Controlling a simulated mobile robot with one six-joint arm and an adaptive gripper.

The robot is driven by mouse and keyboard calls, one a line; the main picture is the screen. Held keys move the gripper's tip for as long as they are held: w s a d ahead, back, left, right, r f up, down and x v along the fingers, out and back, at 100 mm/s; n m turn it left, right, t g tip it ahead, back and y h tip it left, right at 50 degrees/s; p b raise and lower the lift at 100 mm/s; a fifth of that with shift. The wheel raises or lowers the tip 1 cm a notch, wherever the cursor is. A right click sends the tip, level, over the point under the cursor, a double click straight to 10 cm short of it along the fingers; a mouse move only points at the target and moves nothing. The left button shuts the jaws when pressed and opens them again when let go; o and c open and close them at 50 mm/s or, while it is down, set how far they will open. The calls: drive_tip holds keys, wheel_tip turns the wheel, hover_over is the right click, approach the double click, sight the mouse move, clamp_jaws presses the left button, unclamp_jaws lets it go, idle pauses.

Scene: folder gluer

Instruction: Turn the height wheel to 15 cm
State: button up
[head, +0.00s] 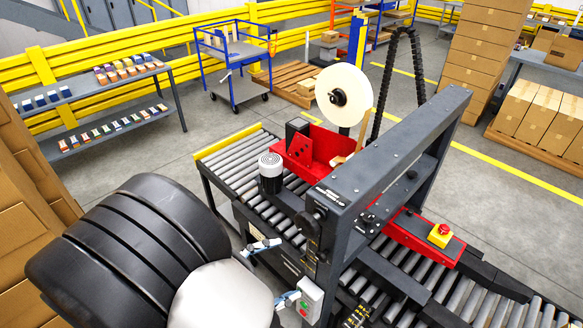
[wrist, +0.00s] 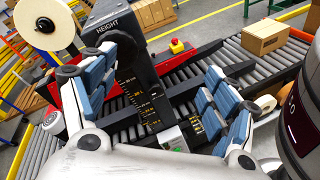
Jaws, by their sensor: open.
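The height wheel (head: 312,222) is a dark round handwheel on the front of the machine's grey upright in the head view. In the wrist view the dark post carries the word HEIGHT and a scale (wrist: 132,100) with yellow and white marks; I cannot read the setting. The wheel looks partly hidden behind the left finger there. My gripper (head: 279,270) is open and empty, its two blue-padded fingers in front of the upright and below the wheel in the head view. In the wrist view my gripper (wrist: 168,65) has its fingers wide apart, with the post between them.
A control box with green and red buttons (head: 309,298) sits low on the upright, close to one finger. A yellow box with a red emergency button (head: 440,235) stands on the red beam. Roller conveyors (head: 235,170) run through the machine. A tape reel (head: 344,94) stands behind.

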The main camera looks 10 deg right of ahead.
sight(303, 228)
drive_tip(key=a+n+t+p, duration=0.2)
drive_tip(key=a+n+t, duration=0.2)
drive_tip(key=a+t, duration=0.15)
drive_tip(key=shift+g, duration=0.25)
drive_tip(key=x, duration=0.6)
drive_tip(key=p+x, duration=0.1)
drive_tip(key=x, duration=0.4)
drive_tip(key=f+p+x, duration=0.1)
drive_tip(key=x, duration=0.5)
drive_tip(key=shift+w+d, duration=0.1)
drive_tip(key=shift+w, duration=0.3)
drive_tip(key=shift+c, duration=0.5)
drive_tip(key=c, duration=1)
